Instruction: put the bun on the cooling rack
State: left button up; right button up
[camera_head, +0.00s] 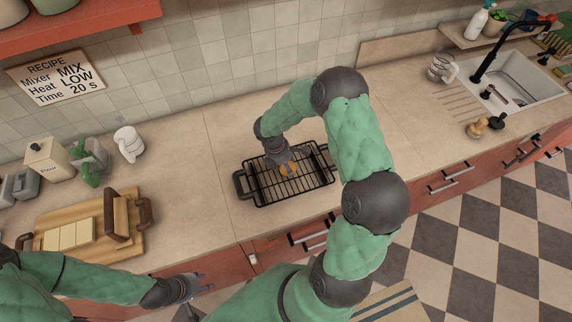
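The cooling rack (262,188) is a black wire grid with raised handles at its ends, standing on the counter in the middle. The small orange-brown bun (290,171) shows at the fingertips of my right gripper (284,163), over the rack's middle. The gripper partly covers the bun. I cannot tell whether the fingers grip it or whether it rests on the wires. My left gripper (197,292) is at the lower left, in front of the counter edge, away from the rack. Its fingers look apart and empty.
A wooden board (100,250) with pale slabs and a brown-handled holder is at the left. A white mug (128,144) and a cream canister (46,160) stand behind it. The sink (520,80) is at the right. Counter beside the rack is clear.

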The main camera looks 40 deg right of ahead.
jog(key=shift+f, duration=0.1)
jog(key=o, duration=1.2)
jog(key=v, duration=1.2)
